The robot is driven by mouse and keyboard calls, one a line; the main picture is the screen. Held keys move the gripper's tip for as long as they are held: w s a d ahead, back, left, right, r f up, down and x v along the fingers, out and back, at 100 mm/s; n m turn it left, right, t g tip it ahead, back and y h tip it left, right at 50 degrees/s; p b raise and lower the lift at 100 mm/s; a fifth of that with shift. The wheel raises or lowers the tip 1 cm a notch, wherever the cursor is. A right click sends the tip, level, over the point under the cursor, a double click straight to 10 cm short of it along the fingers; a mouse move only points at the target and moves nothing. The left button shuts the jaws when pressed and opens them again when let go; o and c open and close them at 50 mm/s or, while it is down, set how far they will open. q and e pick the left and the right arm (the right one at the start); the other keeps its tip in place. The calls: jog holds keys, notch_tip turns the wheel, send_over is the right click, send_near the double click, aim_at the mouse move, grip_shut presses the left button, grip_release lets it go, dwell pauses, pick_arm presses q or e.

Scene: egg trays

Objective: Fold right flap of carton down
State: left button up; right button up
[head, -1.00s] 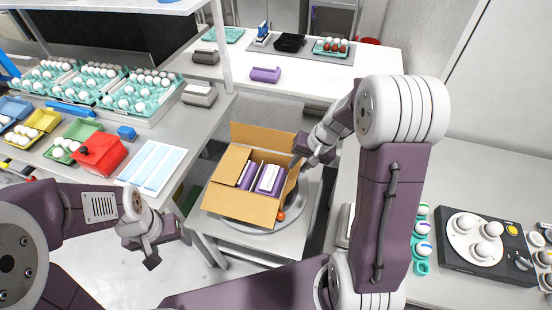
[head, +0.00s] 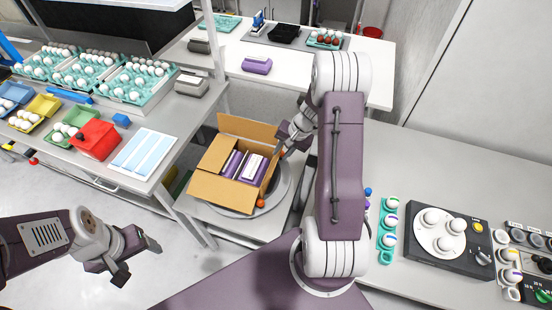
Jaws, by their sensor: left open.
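The brown carton (head: 228,190) stands open on a round grey plate (head: 283,193) on a small table. It holds purple-and-white egg packs (head: 253,167). Its far flap (head: 250,127) stands up, and its left flap (head: 216,153) and near flap show at the edges. The right flap (head: 269,172) is partly hidden and looks raised along the right side. My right gripper (head: 284,147) is at the carton's far right corner, close to that flap; I cannot tell whether it touches. Its fingers are too small to read. My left gripper (head: 136,263) is open and empty, low at the left, away from the carton.
A small orange-red ball (head: 260,203) lies by the carton's near right corner. The left bench holds egg trays (head: 134,104) and a red box (head: 97,139). A purple carton (head: 257,65) lies on the back table. A black device (head: 437,240) stands on the right counter.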

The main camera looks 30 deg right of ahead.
aim_at(276, 159)
jog(key=x, duration=0.6)
jog(key=shift+w, duration=0.1)
grip_shut()
dwell(1.1)
